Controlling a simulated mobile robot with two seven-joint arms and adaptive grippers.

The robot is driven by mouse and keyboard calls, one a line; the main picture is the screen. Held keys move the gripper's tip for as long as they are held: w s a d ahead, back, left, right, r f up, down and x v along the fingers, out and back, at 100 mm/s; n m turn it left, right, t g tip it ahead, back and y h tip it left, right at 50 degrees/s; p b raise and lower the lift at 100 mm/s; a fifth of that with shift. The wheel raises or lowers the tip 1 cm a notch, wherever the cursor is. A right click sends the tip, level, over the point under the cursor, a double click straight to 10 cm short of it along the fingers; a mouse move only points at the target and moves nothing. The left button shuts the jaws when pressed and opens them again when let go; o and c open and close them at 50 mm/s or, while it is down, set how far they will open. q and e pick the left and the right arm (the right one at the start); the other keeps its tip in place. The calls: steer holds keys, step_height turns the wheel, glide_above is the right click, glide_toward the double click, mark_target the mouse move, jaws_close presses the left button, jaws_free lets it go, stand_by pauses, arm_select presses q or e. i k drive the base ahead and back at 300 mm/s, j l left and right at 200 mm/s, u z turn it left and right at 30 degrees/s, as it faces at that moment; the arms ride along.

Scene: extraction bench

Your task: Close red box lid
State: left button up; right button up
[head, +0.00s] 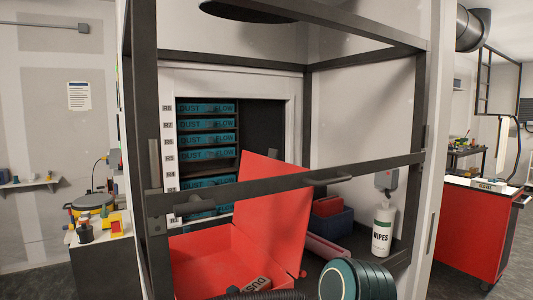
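The red box (215,250) sits low in the middle of the head view, inside a dark-framed enclosure. Its red lid (275,200) is open and stands up, tilted, along the right side of the box. A dark frame bar crosses in front of the lid, and the box's near side is cut off by the bottom edge.
The frame's crossbar (370,166) spans in front of the box. To the right are a blue bin (335,224) and a white wipes bottle (382,230). Teal drawers (206,140) stack behind. A dark round part with a teal ring sits close in front, below the lid.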

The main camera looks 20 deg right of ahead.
mark_target(278, 224)
steer(key=l+u, duration=0.1)
steer(key=l, duration=0.4)
steer(key=k+l, duration=0.1)
steer(key=l, duration=0.4)
steer(key=l+u, duration=0.15)
steer(key=l, duration=0.35)
steer(key=k+l, duration=0.15)
steer(key=l, duration=0.3)
steer(key=u, duration=0.05)
